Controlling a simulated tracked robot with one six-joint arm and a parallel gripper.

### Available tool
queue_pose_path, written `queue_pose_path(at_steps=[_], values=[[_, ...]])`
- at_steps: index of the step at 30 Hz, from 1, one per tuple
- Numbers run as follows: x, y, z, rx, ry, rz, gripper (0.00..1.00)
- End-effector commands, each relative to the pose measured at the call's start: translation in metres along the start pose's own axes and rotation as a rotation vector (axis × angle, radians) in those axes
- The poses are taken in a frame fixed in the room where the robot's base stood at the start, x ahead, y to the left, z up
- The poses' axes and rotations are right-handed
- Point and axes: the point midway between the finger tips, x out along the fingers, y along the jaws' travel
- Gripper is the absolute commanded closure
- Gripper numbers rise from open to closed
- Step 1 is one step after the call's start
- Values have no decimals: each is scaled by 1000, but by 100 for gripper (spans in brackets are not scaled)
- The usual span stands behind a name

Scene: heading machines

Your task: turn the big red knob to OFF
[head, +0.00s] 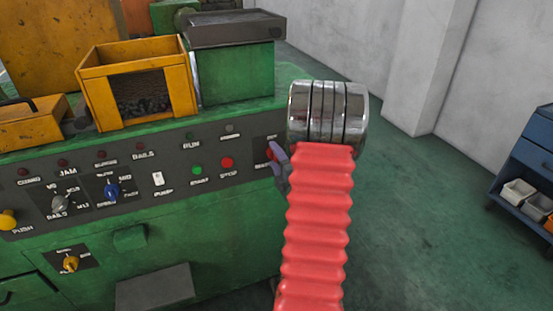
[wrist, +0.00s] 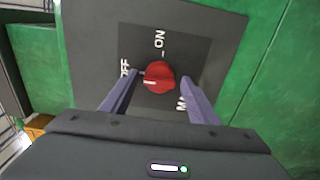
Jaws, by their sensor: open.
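The big red knob (wrist: 159,77) sits on a dark plate (wrist: 185,45) in the wrist view. Its white pointer mark faces left, close to the OFF label; the ON label is above it. My gripper (wrist: 158,80) is open, with one finger on each side of the knob. I cannot tell whether the fingers touch it. In the head view a small red part of the knob (head: 270,154) shows at the right end of the control panel, beside my gripper finger (head: 280,160). My arm hides much of that area.
The green machine's panel (head: 120,172) carries several lamps, a blue knob (head: 111,189), a green button (head: 197,170) and a red STOP button (head: 227,162). A yellow bin (head: 95,80) stands on top. Open floor (head: 420,200) lies to the right, before a blue cabinet (head: 525,165).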

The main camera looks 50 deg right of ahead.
Motion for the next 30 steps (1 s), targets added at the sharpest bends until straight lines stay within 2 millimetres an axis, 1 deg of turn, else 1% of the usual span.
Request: queue_pose_path(at_steps=[4,8,24,27,30], values=[[-9,0,1,-1,-2,1,45],[-26,0,1,0,-2,-1,45],[-118,-1,2,1,-4,-2,45],[-128,-2,3,0,-3,-2,45],[-135,-2,2,0,0,-2,45]])
